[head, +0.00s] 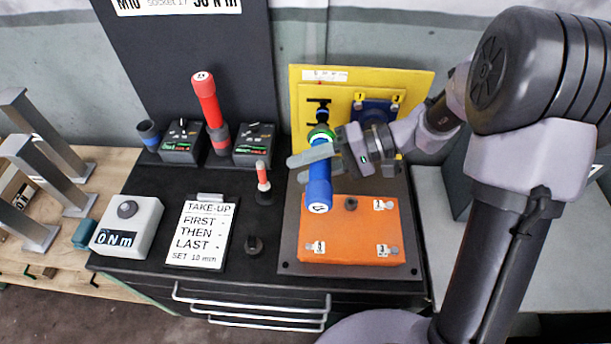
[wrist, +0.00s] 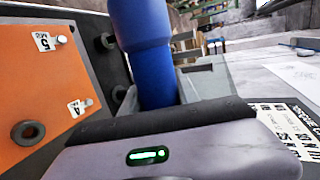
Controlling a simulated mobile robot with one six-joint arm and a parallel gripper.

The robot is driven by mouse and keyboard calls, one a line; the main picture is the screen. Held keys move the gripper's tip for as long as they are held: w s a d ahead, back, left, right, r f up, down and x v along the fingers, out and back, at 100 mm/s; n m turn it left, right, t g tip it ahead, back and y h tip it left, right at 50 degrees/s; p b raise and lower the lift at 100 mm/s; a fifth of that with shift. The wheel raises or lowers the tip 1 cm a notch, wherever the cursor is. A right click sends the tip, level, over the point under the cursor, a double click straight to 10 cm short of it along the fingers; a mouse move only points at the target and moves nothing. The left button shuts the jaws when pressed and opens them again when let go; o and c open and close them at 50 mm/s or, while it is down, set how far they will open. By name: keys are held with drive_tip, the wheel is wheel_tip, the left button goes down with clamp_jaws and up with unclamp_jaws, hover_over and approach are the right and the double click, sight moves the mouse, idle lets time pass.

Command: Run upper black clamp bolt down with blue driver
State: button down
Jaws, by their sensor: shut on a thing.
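My gripper (head: 312,160) is shut on the blue driver (head: 320,188), with its grey fingers around the shaft. The driver's blue butt end points toward the camera. Its far end, with a green band (head: 321,134), points at the black clamp (head: 319,108) on the yellow panel (head: 349,75). I cannot tell whether the driver's tip touches the clamp bolt; the bolt is hidden. In the wrist view the blue driver (wrist: 143,30) stands between my fingers, and its tip is out of view.
An orange block (head: 345,230) with numbered bolts lies below the driver. A red driver (head: 207,100) stands upright at left between two black boxes. A small red-white tool (head: 262,178), a take-up card (head: 203,235) and a torque display (head: 127,228) occupy the bench's left.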

drive_tip(key=shift+w, duration=0.85)
drive_tip(key=shift+w+r+b, duration=0.1)
drive_tip(key=shift+w+b, duration=0.2)
drive_tip(key=shift+w, duration=0.95)
idle(1.5)
idle(0.4)
drive_tip(key=s+b, duration=0.1)
drive_tip(key=s, duration=0.4)
idle(0.4)
idle(0.3)
